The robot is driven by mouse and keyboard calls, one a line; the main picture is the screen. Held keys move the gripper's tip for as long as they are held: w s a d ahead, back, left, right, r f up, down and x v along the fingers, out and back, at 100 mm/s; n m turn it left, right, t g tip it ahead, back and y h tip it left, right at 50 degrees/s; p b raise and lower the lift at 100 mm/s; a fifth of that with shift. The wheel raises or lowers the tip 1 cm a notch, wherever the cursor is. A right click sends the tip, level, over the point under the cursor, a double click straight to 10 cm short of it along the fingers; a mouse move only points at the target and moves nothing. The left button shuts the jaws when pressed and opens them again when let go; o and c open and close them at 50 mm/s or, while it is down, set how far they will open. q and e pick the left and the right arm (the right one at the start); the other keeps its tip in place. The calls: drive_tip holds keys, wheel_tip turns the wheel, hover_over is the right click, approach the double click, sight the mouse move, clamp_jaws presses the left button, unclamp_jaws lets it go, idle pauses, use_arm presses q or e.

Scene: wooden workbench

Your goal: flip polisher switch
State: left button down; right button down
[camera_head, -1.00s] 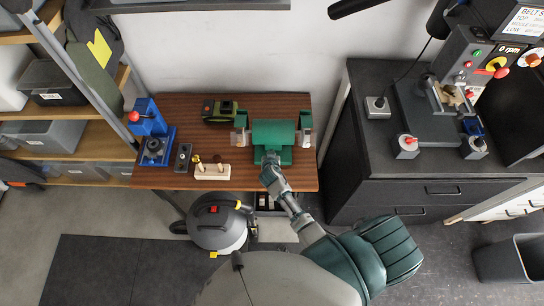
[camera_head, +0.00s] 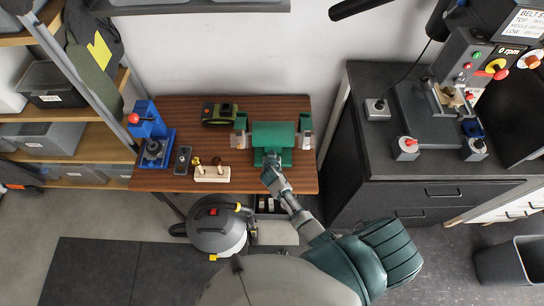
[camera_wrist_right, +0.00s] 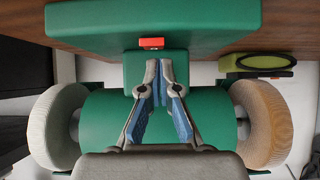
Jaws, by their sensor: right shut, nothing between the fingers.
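The polisher (camera_head: 273,134) is a green machine on the wooden workbench, with a wheel at each end. In the right wrist view its green body (camera_wrist_right: 100,112) fills the middle, between a whitish wheel (camera_wrist_right: 57,127) and a tan wheel (camera_wrist_right: 263,122). A red-orange switch (camera_wrist_right: 151,43) sits on its green base (camera_wrist_right: 220,20). My right gripper (camera_wrist_right: 158,66) is shut and empty, its fingertips just short of the switch in the picture. I cannot tell whether they touch it. In the head view the right gripper (camera_head: 270,160) is at the polisher's front, and the switch cannot be made out.
A blue press (camera_head: 150,135), a small grey box (camera_head: 182,160), a wooden block with pegs (camera_head: 212,174) and a green-black device (camera_head: 220,113) stand left of the polisher. A dark cabinet (camera_head: 400,190) with machines is at the right. A vacuum (camera_head: 217,232) stands below the bench's front edge.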

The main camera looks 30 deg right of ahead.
drive_tip(key=shift+d, duration=0.25)
drive_tip(key=shift+s+d, duration=0.1)
drive_tip(key=shift+s+r, duration=0.15)
drive_tip(key=shift+s, duration=0.05)
use_arm(q)
drive_tip(key=shift+d+r, duration=0.15)
drive_tip(key=shift+d, duration=0.4)
use_arm(e)
drive_tip(key=v, duration=1.1)
drive_tip(key=shift+r, duration=0.1)
